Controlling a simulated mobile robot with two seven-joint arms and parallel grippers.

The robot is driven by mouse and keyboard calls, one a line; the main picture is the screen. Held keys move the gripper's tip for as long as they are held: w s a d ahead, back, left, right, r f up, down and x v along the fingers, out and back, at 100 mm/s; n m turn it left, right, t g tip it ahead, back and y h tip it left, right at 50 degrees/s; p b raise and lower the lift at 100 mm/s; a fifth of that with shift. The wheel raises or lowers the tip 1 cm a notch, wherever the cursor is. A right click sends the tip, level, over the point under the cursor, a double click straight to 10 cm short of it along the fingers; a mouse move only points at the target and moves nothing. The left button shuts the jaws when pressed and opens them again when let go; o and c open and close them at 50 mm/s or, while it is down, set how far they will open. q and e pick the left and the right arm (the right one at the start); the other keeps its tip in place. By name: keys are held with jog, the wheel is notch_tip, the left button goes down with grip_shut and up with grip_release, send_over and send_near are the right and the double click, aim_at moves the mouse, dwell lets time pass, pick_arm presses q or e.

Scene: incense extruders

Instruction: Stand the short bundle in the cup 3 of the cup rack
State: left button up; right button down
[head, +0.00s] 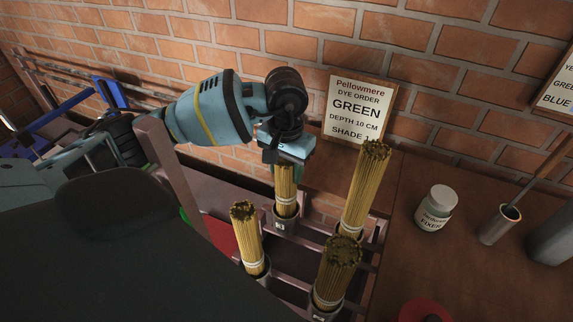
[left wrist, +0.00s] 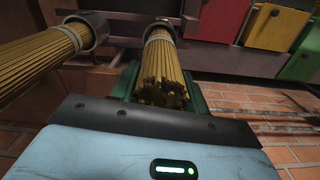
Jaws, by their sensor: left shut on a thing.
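My left gripper (head: 287,168) is shut on a bundle of tan sticks with a pale band (head: 286,188). The bundle is upright, its lower end inside a cup (head: 286,224) of the cup rack (head: 375,240); the cup's small label appears to read 3. The gripper hides the bundle's top in the head view. In the left wrist view the same bundle (left wrist: 160,65) lies between the green fingers (left wrist: 160,85), with its band close to the cup's rim. Whether it touches the cup's bottom is hidden. My right gripper is not in view.
Other bundles stand in cups around it: front left (head: 246,235), front right (head: 338,265) and a tall one behind right (head: 365,190). A white jar (head: 436,208) and a metal holder (head: 499,225) stand to the right. A dye-order sign (head: 357,108) is behind, by the brick wall.

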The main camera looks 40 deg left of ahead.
pick_arm(q)
jog(key=o, duration=1.5)
jog(key=shift+r, duration=4)
